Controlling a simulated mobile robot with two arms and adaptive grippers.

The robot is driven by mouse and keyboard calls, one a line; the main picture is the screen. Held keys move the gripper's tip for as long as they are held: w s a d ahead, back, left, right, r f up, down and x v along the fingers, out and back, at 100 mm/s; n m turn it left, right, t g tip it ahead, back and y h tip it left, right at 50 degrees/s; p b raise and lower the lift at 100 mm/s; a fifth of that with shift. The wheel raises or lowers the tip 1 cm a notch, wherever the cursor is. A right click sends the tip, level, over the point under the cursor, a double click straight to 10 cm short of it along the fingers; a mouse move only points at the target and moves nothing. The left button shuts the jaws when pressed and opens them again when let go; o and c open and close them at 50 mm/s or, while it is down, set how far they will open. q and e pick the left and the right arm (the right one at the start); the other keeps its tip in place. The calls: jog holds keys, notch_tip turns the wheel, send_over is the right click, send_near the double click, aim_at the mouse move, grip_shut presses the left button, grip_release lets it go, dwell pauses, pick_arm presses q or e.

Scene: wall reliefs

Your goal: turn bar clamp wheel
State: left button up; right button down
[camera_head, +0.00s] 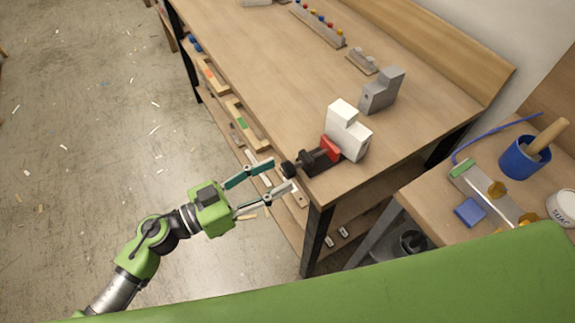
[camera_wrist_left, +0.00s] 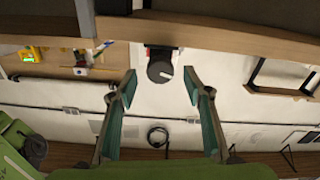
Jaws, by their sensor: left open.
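The bar clamp (camera_head: 318,160) is fixed at the near corner of the wooden workbench (camera_head: 270,70). Its black wheel (camera_head: 289,169) sticks out past the bench edge toward my left gripper. A red part (camera_head: 330,148) of the clamp touches a white block (camera_head: 347,130). My left gripper (camera_head: 281,173) is open, with its two fingertips close to the wheel. In the left wrist view, the round dark wheel (camera_wrist_left: 160,72) with a pale mark lies between and just beyond the fingertips (camera_wrist_left: 161,78). I cannot see any contact. My right gripper is not in view.
A grey block (camera_head: 382,91) stands behind the white block. A side table (camera_head: 430,200) at the right holds a blue cup (camera_head: 524,158) and a blue box (camera_head: 469,211). A shelf with several items runs under the bench. The floor (camera_head: 90,130) at the left is open.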

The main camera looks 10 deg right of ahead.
aim_at(284, 172)
pick_arm(q)
jog(key=x, duration=0.2)
jog(key=shift+w+d, duration=0.15)
jog(key=shift+d, duration=0.2)
jog(key=shift+w+d, duration=0.2)
jog(key=shift+d, duration=0.4)
jog(key=c, duration=1.1)
jog(key=shift+m+p, duration=0.3)
jog(key=shift+p, duration=0.05)
